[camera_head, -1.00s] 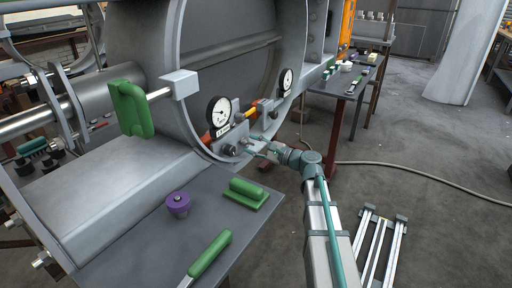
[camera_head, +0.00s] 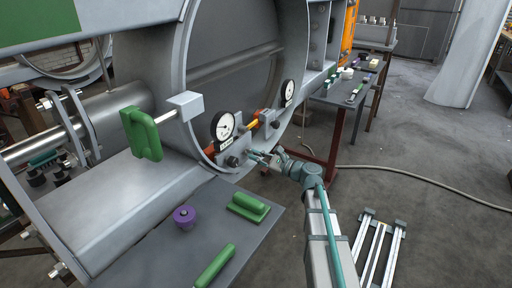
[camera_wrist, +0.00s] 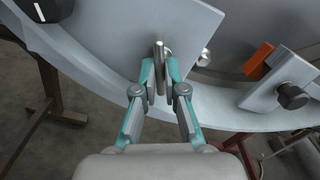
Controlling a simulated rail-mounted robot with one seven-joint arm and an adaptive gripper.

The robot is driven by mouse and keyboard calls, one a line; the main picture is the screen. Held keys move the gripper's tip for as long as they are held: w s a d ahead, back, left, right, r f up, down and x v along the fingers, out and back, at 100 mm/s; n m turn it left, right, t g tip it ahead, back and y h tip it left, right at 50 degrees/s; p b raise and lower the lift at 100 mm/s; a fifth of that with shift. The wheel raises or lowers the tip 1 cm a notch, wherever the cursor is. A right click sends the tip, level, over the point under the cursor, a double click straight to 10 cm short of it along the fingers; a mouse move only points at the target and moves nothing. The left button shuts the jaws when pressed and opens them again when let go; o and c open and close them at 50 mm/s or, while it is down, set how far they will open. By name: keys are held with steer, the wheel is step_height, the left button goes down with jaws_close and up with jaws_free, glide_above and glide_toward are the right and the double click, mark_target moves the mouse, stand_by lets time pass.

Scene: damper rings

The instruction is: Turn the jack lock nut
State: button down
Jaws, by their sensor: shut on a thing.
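The jack sits low inside the big grey ring, with red and yellow parts (camera_head: 252,124) between two brackets. A dark round nut (camera_head: 233,161) is on the near bracket plate (camera_head: 241,147), under a dial gauge (camera_head: 222,127). My gripper (camera_head: 257,156) is just right of that nut. In the wrist view my gripper's teal fingertips (camera_wrist: 161,74) are closed around a thin upright silver bar (camera_wrist: 159,54) in front of a grey plate (camera_wrist: 185,30). I cannot tell how the bar joins the nut. Another dark hex nut (camera_wrist: 292,96) is on the bracket at right, apart from my gripper.
A second dial gauge (camera_head: 287,92) stands farther along the ring. A grey table (camera_head: 140,254) at the front holds a purple knob (camera_head: 183,217) and green-handled tools (camera_head: 248,207). A slatted metal frame (camera_head: 378,250) and a cable (camera_head: 430,188) lie on the floor at right.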

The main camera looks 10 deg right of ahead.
steer(key=c, duration=1.7)
jaws_free()
steer(key=shift+r+m, duration=0.1)
steer(key=shift+m, duration=0.4)
steer(key=o, duration=0.5)
steer(key=shift+w+a, duration=0.1)
steer(key=shift+v, duration=1.1)
steer(key=p+v, duration=0.1)
steer(key=v, duration=0.5)
